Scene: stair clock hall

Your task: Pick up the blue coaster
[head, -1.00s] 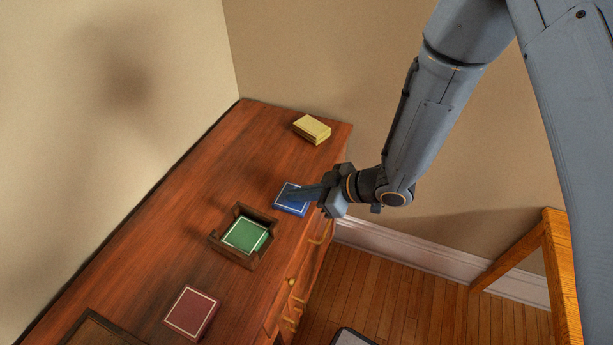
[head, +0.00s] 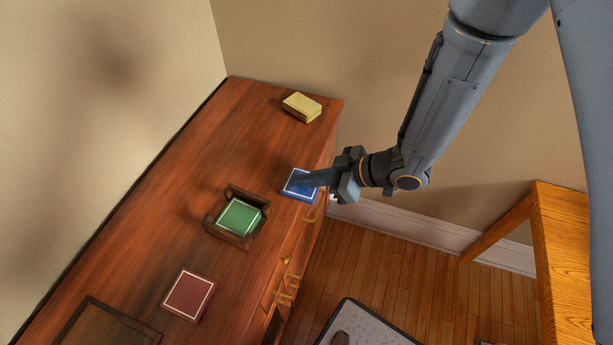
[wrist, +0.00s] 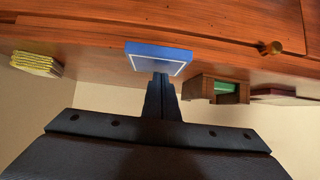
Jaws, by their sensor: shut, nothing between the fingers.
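The blue coaster (head: 300,192), square with a white border line, lies on the red-brown dresser top (head: 170,190) close to its right edge. It also shows in the wrist view (wrist: 150,52). My gripper (head: 300,180) reaches in from the right with its fingers over the coaster. In the wrist view the two fingers (wrist: 161,82) are together, with their tips at the coaster and nothing between them. The fingers hide part of the coaster in the head view, and I cannot tell if they touch it.
A wooden holder (head: 210,221) with green coasters (head: 240,217) stands left of the blue coaster. A maroon coaster stack (head: 189,295) lies nearer, a yellow stack (head: 302,106) farther back. A wall bounds the left. A wooden table (head: 560,240) stands right.

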